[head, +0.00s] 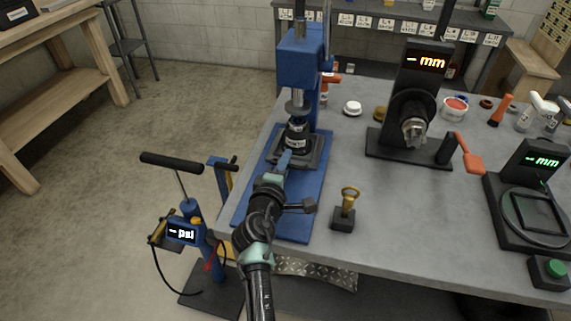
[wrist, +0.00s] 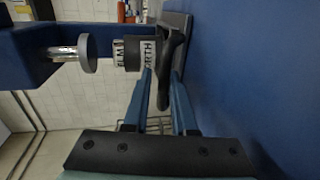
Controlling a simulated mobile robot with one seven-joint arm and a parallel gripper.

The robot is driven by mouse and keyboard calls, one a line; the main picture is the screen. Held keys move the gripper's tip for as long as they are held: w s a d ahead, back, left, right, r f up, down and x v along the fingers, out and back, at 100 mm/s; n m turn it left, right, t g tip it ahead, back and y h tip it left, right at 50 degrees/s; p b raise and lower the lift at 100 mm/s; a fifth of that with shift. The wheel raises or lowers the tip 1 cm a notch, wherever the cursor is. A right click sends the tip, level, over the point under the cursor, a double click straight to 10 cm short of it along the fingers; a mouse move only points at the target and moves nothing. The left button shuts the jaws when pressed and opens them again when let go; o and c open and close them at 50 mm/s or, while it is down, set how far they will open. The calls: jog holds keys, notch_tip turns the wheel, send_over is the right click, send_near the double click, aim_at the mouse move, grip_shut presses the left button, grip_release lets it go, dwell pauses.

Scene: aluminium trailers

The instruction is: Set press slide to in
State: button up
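The blue press (head: 301,66) stands on the left part of the grey workbench. Its slide (head: 311,157) is a dark plate on the blue bed, with a black, white-labelled cylinder (head: 297,134) upright on it. The cylinder looks to be under the silver ram (head: 297,107), which also shows in the wrist view (wrist: 87,52). Narrow gaps seem to show beside the handle; full contact is hard to see.
A hand pump with a psi display (head: 182,232) stands left of the bench. A small block with a yellow-handled tool (head: 344,216) sits right of the press bed. Gauges with mm displays (head: 421,62) stand further right. The bench's front edge passes near my arm.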

jog(key=shift+w+f, duration=0.1)
jog(key=shift+f, duration=0.05)
jog(key=p+v, duration=0.1)
jog(key=v, duration=1.2)
jog(key=shift+p, duration=0.35)
